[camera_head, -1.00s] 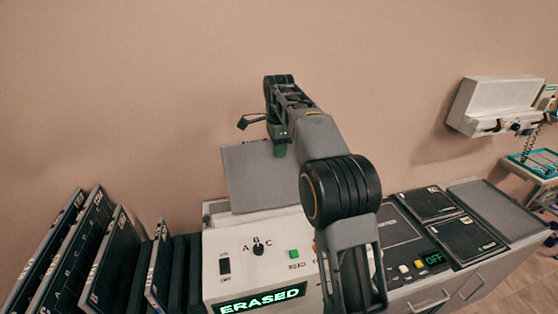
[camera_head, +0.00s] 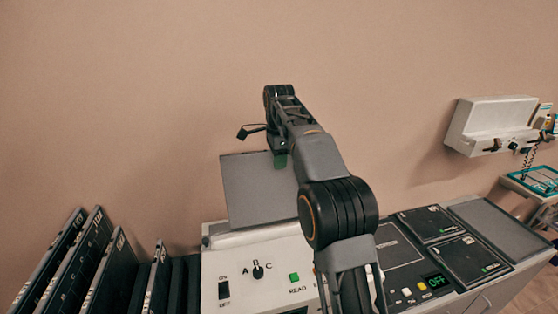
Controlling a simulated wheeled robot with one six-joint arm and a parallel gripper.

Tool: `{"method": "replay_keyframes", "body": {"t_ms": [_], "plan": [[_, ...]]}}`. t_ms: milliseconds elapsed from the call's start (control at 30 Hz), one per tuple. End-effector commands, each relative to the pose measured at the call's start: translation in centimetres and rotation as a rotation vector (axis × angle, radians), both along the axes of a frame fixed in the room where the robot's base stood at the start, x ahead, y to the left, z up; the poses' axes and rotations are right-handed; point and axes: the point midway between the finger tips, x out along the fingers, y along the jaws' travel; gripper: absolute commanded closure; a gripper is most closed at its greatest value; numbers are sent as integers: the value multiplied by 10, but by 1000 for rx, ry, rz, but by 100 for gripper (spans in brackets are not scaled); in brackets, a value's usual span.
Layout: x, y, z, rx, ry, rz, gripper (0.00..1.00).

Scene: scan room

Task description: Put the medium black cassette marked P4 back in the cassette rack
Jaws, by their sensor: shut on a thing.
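My gripper (camera_head: 280,160) is at the far end of my arm, in front of the wall and above the back of the white reader. It is shut on the top edge of a flat panel, the cassette (camera_head: 250,192), which hangs upright with a plain grey face toward me. My arm covers its right part, and no P4 mark shows. The cassette rack (camera_head: 178,288) is at the lower left. Several black cassettes (camera_head: 105,265) lean upright in it, with dark slots at its right end.
The white reader (camera_head: 235,268) with switch, dial and green button stands right of the rack. A white wall box (camera_head: 492,122) hangs at right.

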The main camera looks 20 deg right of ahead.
Motion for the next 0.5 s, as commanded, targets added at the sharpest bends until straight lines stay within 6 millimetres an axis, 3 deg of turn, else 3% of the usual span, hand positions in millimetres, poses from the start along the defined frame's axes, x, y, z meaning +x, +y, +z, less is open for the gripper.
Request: {"method": "replay_keyframes", "body": {"t_ms": [33, 500], "plan": [[0, 0, 9, 0, -5, 0, 100], [0, 0, 40, 0, -4, 0, 100]]}}
